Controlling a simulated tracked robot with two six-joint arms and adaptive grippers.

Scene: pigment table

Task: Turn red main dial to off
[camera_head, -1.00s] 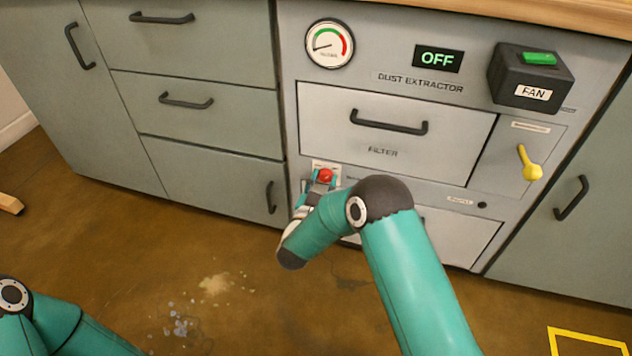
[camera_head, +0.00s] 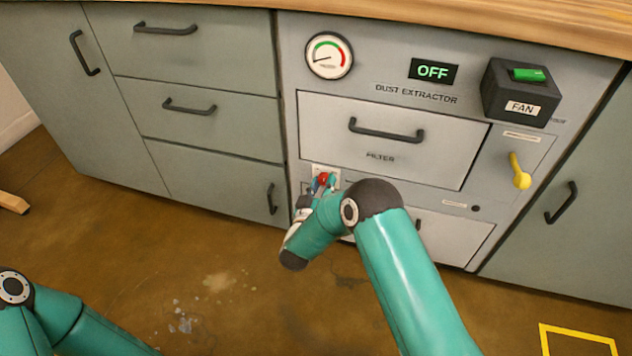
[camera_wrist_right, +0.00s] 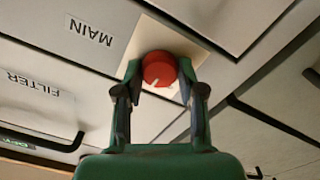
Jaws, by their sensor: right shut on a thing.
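The red main dial (camera_head: 323,177) sits on a pale plate low on the dust extractor's front, left of the lower drawer. My right gripper (camera_head: 323,183) is shut on the dial, one finger on each side; the fingers also show in the wrist view (camera_wrist_right: 160,78). The label MAIN (camera_wrist_right: 89,31) is beside the plate. My left arm shows at the lower left, its gripper out of view.
The display (camera_head: 433,71) reads OFF. A gauge (camera_head: 329,56), the FAN box (camera_head: 522,92) with a green switch, a yellow lever (camera_head: 519,171) and the FILTER drawer (camera_head: 385,138) are on the same front. Grey cabinets stand on both sides. Debris (camera_head: 183,319) lies on the floor.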

